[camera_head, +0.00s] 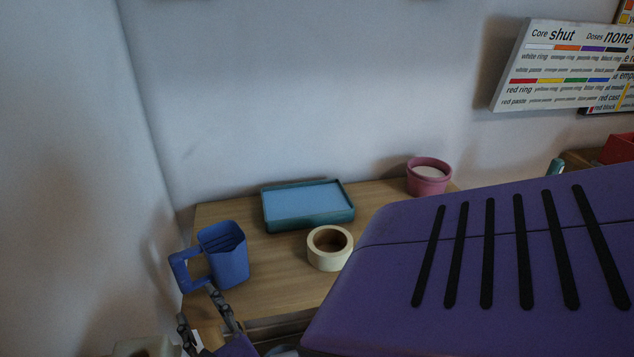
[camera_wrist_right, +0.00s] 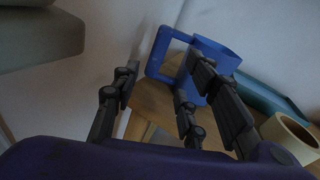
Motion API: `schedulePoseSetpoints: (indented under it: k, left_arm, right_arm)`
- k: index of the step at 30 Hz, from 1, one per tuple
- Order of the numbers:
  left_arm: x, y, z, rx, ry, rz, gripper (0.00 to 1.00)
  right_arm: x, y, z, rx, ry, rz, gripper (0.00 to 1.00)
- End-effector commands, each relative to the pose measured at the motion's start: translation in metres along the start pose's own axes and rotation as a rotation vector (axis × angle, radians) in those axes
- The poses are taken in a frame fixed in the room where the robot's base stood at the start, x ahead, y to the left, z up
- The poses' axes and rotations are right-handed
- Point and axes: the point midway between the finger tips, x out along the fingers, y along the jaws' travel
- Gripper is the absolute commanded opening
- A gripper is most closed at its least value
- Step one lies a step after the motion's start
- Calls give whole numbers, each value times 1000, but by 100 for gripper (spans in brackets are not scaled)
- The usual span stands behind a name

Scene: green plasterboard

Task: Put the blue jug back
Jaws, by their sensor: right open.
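The blue jug (camera_head: 228,262) stands upright near the left end of the wooden table, its square handle pointing left. My right gripper (camera_head: 201,305) is open and empty, low in front of the jug and near its handle. In the right wrist view the jug (camera_wrist_right: 222,58) is beyond the open fingers (camera_wrist_right: 160,76). Its handle shows between them, and one finger covers part of its body. I cannot tell whether any finger touches it. My left gripper is not in view.
A teal tray (camera_head: 308,222) with a light blue inside, a cream ring (camera_head: 318,258) and a pink pot (camera_head: 429,180) stand on the wooden table (camera_head: 278,274). Walls close in behind and left. My purple arm hides the table's right side. A lettered board (camera_head: 560,65) hangs upper right.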

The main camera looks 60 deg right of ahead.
Motion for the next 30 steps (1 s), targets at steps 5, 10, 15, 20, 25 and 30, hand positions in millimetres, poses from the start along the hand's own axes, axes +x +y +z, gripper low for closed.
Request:
schedulePoseSetpoints:
  k: [5, 10, 15, 20, 25, 30]
  left_arm:
    - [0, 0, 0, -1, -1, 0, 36]
    - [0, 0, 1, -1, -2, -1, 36]
    - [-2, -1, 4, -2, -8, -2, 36]
    - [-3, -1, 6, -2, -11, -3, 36]
    - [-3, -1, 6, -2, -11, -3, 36]
    - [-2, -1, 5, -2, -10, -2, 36]
  right_arm:
    - [-24, 6, -4, -575, -173, 59, 40]
    - [-70, 41, -55, -1347, -347, 233, 40]
    - [-135, 54, -165, -2100, -499, 556, 40]
    - [-202, 19, -266, -2623, -640, 944, 40]
    - [-243, -20, -315, 2751, 711, -1179, 40]
    - [-252, -30, -325, 2662, 701, -1184, 40]
